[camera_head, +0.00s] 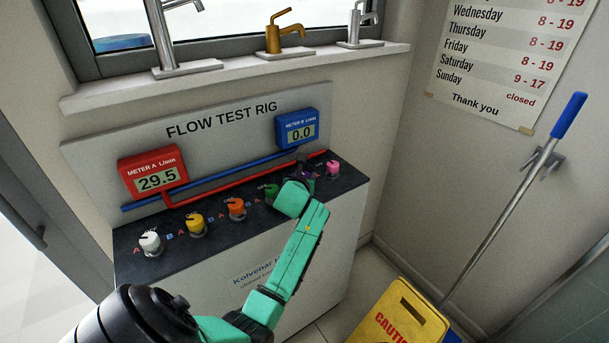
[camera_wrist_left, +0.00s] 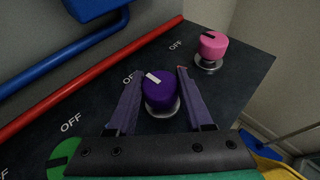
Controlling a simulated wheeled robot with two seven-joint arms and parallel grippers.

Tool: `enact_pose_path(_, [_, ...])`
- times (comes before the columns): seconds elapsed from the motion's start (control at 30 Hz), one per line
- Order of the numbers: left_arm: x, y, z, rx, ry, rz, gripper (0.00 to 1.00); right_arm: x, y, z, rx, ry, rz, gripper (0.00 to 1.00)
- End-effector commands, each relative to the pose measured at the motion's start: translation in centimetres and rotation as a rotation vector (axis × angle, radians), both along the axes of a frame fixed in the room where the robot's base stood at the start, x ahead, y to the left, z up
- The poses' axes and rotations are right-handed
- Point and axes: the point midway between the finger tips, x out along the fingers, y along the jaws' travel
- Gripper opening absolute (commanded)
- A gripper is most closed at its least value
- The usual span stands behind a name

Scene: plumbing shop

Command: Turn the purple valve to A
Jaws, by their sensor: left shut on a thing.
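The purple valve (camera_wrist_left: 160,93) is a round knob on a metal collar on the dark bench top, seen in the left wrist view. Its white mark points up and left, toward the OFF label (camera_wrist_left: 130,77). My left gripper (camera_wrist_left: 160,85) is shut on this knob, with one finger on each side. In the head view my left gripper (camera_head: 302,180) reaches to the right part of the rig and mostly hides the purple valve. The purple valve's A and B letters are hidden. My right gripper is not in view.
The pink valve (camera_head: 333,168) stands close on the right; the green valve (camera_head: 271,191) is on the left, beyond it orange (camera_head: 236,208), yellow (camera_head: 196,224) and white (camera_head: 150,243). Red meter A (camera_head: 153,174) reads 29.5; blue meter B (camera_head: 297,128) reads 0.0. Pipes run behind the valves.

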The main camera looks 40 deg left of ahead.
Motion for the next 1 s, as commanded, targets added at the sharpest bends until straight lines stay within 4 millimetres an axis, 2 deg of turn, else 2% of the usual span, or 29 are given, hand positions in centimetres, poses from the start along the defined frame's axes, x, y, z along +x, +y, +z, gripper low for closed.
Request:
enact_pose_path(0.23, [0.0, 0.0, 0.3, 0.007, 0.009, 0.136, 0.0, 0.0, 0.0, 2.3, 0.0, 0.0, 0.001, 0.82])
enact_pose_path(0.47, [0.0, 0.0, 0.1, 0.007, 0.005, 0.34, 0.0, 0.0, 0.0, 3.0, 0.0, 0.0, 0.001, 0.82])
enact_pose_path(0.77, [0.1, 0.0, -0.3, 0.001, 0.0, 0.626, 0.0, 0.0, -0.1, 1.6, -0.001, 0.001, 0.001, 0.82])
enact_pose_path(1.0, [0.1, 0.0, -0.5, 0.0, -0.002, 0.823, 0.0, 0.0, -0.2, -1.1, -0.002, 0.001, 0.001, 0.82])
